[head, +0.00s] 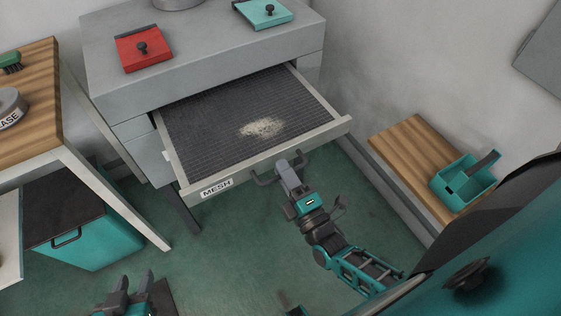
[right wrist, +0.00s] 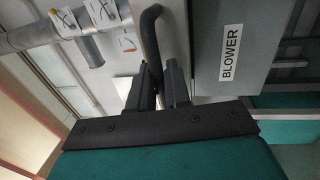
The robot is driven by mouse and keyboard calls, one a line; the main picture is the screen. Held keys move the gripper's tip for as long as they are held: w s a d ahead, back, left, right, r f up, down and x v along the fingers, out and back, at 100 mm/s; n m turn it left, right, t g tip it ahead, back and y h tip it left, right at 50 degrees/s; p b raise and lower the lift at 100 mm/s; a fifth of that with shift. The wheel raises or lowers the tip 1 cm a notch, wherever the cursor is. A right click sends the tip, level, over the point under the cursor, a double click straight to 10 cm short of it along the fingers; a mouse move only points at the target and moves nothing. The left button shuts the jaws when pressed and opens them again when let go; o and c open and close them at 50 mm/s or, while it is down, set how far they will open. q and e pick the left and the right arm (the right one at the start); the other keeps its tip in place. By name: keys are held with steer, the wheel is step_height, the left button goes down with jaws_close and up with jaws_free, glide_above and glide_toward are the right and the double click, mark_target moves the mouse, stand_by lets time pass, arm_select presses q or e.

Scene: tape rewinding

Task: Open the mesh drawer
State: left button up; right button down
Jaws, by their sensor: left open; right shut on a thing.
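The mesh drawer (head: 245,165) is pulled well out of the grey cabinet in the head view. Its front carries a MESH label (head: 216,188), and a pale granular patch (head: 262,128) lies on its dark mesh floor. My right gripper (head: 289,166) is at the drawer front, shut on the dark bar handle (head: 263,181). In the right wrist view the handle (right wrist: 150,35) runs down between its fingers. My left gripper (head: 132,291) is open and empty over the floor at the lower left, apart from the drawer.
A red lidded tray (head: 143,48) and a teal one (head: 263,12) sit on the cabinet top (head: 200,45). A wooden table (head: 40,100) stands left, a teal bin (head: 85,243) below it. A wooden bench (head: 405,145) with a teal box (head: 462,184) stands right. Green floor lies before the drawer.

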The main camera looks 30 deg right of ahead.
steer(key=c, duration=1.3)
jaws_free()
steer(key=s, duration=0.4)
steer(key=s+f, duration=0.1)
steer(key=s, duration=0.3)
steer(key=s+f, duration=0.1)
steer(key=s, duration=0.3)
steer(key=shift+s+d+f+b, duration=0.2)
steer(key=shift+s+b, duration=0.15)
steer(key=shift+s, duration=0.05)
steer(key=w+m+g, duration=0.1)
steer(key=m+g, duration=0.2)
steer(key=m, duration=0.2)
steer(key=w+a+m+g, duration=0.1)
steer(key=w+m+g, duration=0.1)
steer(key=m, duration=0.3)
steer(key=w+a+f+m+g+y, duration=0.1)
steer(key=w+m+g, duration=0.1)
steer(key=m+g, duration=0.2)
steer(key=shift+w+f+m, duration=0.1)
steer(key=shift+w+m, duration=0.15)
steer(key=shift+m, duration=0.65)
